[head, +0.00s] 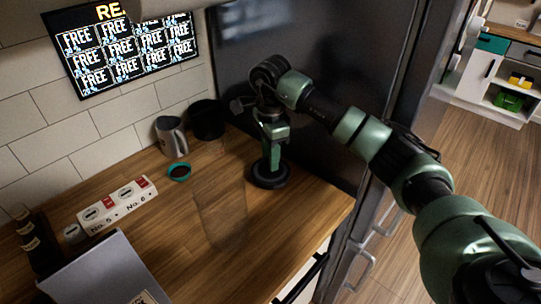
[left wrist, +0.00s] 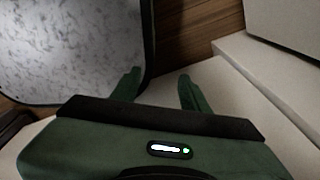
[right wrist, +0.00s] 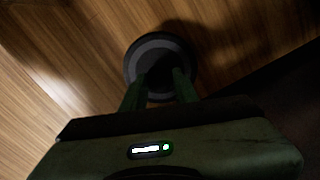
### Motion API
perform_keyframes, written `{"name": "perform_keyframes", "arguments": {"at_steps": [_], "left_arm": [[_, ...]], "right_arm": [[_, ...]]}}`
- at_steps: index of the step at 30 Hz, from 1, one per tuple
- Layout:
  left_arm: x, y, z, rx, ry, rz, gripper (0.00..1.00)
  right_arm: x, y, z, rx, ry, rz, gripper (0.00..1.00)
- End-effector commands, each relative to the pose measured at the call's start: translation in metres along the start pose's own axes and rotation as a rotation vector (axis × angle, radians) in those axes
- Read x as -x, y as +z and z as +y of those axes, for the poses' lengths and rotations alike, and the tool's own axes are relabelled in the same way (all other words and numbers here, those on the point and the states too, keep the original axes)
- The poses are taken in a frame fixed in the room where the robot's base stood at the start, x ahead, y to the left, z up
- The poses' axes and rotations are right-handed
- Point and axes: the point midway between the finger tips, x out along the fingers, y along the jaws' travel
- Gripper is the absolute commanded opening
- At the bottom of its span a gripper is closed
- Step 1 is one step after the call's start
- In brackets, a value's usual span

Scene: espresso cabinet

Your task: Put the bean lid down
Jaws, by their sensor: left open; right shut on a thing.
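The bean lid (head: 265,182) is a dark, round disc at the right part of the wooden counter, below my right gripper (head: 272,160). In the right wrist view the lid (right wrist: 138,65) shows a grey outer ring and a dark middle. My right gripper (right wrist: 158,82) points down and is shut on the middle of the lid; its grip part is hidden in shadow. The lid looks level and at or just above the counter; I cannot tell whether it touches. My left gripper (left wrist: 158,84) is open and empty, over a pale surface, and is outside the head view.
A metal pitcher (head: 172,138), a black container (head: 207,119) and a small teal cup (head: 179,172) stand left of the lid. A white labelled holder (head: 118,206) and a grey box (head: 105,272) are further left. A dark cabinet panel (head: 310,70) rises behind. Counter in front is clear.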

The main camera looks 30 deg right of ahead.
Motion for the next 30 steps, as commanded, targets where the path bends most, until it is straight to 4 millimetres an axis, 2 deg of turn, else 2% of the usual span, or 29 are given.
{"name": "perform_keyframes", "arguments": {"at_steps": [5,6,8,20,23,30], "left_arm": [[-0.003,0.000,0.000,-0.001,0.000,0.000,0.45],[-0.002,0.000,0.000,-0.001,0.000,0.000,0.45],[-0.002,0.000,0.000,-0.001,0.000,0.000,0.45],[-0.001,-0.002,0.000,-0.001,0.000,0.002,0.45],[-0.006,-0.001,-0.001,-0.001,-0.001,0.002,0.45],[-0.018,-0.001,-0.001,-0.001,-0.002,0.003,0.45]], "right_arm": [[-0.004,0.000,0.000,0.000,0.001,0.001,0.00],[-0.003,0.000,0.000,0.000,0.001,0.001,0.37],[-0.003,0.000,0.000,0.000,0.001,0.001,0.51],[0.003,0.000,0.000,0.000,-0.001,0.000,0.51],[0.016,0.000,-0.001,0.001,-0.003,0.000,0.51],[0.068,0.000,-0.001,0.000,-0.005,0.000,0.51]]}}
